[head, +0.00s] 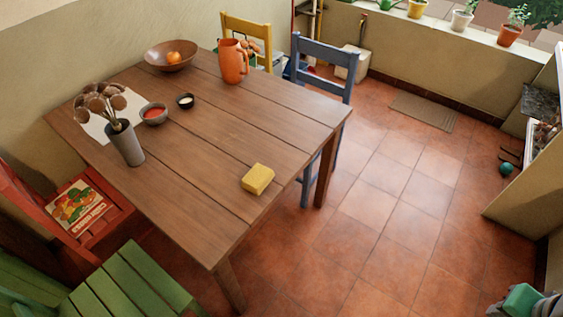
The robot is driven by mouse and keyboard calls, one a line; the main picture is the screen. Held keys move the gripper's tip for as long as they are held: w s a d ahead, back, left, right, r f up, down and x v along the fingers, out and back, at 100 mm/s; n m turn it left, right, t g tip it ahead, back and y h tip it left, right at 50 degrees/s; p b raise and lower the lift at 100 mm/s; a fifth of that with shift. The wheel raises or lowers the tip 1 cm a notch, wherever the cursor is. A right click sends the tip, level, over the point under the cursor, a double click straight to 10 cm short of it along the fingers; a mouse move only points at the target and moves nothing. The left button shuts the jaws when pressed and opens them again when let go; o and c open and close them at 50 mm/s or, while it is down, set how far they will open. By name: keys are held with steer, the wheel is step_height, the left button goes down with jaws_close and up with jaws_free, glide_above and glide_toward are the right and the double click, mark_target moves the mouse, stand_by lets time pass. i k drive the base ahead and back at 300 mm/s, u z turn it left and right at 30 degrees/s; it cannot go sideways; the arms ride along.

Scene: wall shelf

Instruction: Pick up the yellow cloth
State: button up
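The yellow cloth (257,179) is a small, thick, folded block. It lies on the wooden table (200,178) near the table's right edge, towards the near corner. Nothing touches it or covers it, and the table top around it is bare. My gripper cannot be made out in the head view.
A grey vase (126,143) with dried flower heads, a red-filled bowl (153,114), a small dark cup (185,100), an orange jug (232,62) and a fruit bowl (170,55) stand on the table. Green (130,280), red (100,210), blue (322,50) and yellow (246,28) chairs surround it. Tiled floor (390,230) is open to the right.

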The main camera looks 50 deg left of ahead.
mark_target(257, 178)
steer(key=i, duration=2.25)
steer(key=u, duration=4.95)
steer(key=i, duration=1.65)
